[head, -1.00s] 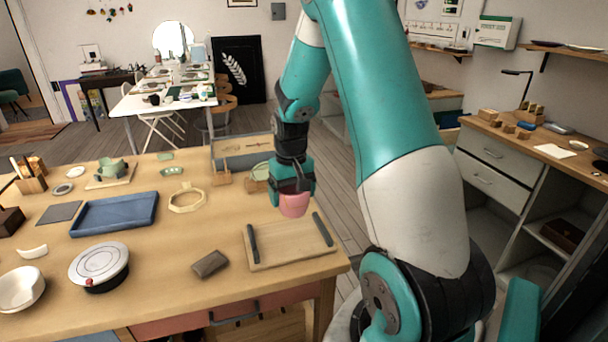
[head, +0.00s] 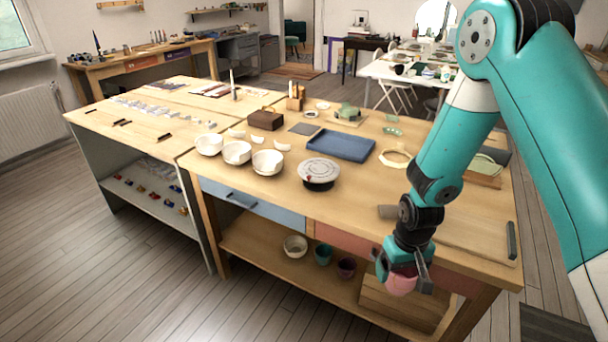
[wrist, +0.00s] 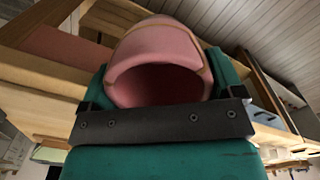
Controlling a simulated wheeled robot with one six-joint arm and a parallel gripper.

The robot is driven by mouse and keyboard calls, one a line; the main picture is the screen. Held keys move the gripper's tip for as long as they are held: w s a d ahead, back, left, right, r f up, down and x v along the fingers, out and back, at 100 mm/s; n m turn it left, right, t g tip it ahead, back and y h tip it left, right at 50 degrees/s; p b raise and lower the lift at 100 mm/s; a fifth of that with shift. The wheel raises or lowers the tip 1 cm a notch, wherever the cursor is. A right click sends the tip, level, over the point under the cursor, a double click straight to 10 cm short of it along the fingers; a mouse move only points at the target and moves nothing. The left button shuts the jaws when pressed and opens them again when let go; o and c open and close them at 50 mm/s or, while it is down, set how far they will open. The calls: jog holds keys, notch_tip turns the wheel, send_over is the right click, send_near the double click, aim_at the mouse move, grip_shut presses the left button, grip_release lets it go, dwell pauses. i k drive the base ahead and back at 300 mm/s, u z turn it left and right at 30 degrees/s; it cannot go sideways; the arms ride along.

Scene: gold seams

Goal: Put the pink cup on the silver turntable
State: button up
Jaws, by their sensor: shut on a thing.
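The pink cup (head: 401,281) is held in my gripper (head: 404,272), in front of the table's front edge at the right in the head view. In the wrist view the pink cup (wrist: 160,65) fills the space between the jaws, its dark opening facing the camera and a thin gold seam along it. My gripper is shut on it. The silver turntable (head: 319,170), a round pale disc on a dark base with a small red knob, stands on the table left of and behind the gripper. Its top is empty.
White bowls (head: 237,152) stand left of the turntable. Cups and a bowl (head: 295,246) sit on the shelf below. The tabletop (head: 340,205) just right of the turntable is clear.

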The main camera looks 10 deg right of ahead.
aim_at(320, 168)
jog(key=u, duration=2.6)
jog(key=k, duration=0.8)
jog(key=z, duration=1.4)
jog(key=i, duration=1.7)
